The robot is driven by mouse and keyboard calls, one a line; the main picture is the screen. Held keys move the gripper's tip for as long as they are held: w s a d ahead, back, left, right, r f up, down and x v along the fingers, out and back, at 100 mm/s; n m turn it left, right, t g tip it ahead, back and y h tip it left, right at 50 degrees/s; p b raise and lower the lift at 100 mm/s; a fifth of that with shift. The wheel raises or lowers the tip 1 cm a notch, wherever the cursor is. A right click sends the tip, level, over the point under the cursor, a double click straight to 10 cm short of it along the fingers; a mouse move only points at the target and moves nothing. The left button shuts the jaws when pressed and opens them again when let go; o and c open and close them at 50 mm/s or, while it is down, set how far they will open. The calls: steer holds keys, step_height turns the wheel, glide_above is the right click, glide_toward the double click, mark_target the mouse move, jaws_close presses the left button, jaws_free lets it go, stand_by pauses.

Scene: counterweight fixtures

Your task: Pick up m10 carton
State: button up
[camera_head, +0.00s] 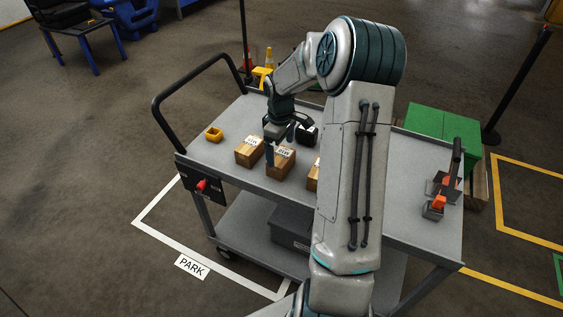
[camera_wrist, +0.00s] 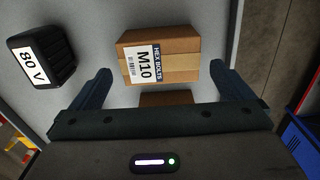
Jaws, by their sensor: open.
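The M10 carton (camera_wrist: 162,57) is a brown box with a white and blue label, resting on the grey cart top. In the head view it appears to be the middle carton (camera_head: 280,166) of the row. My gripper (camera_wrist: 160,85) is open and empty. Its fingers lie to the left and right of the carton in the wrist view, apart from it, with the carton just ahead of them. Another brown carton (camera_wrist: 166,98) is partly hidden behind the gripper body.
Cartons stand on either side, at left (camera_head: 249,151) and right (camera_head: 313,178), the latter partly hidden by my arm. A black labelled block (camera_wrist: 41,55) stands beside the M10 carton. A yellow item (camera_head: 214,134) is near the cart handle (camera_head: 165,110).

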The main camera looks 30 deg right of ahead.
mark_target(281, 155)
steer(key=shift+f+p, duration=0.4)
steer(key=shift+f, duration=2.35)
steer(key=c, duration=1.1)
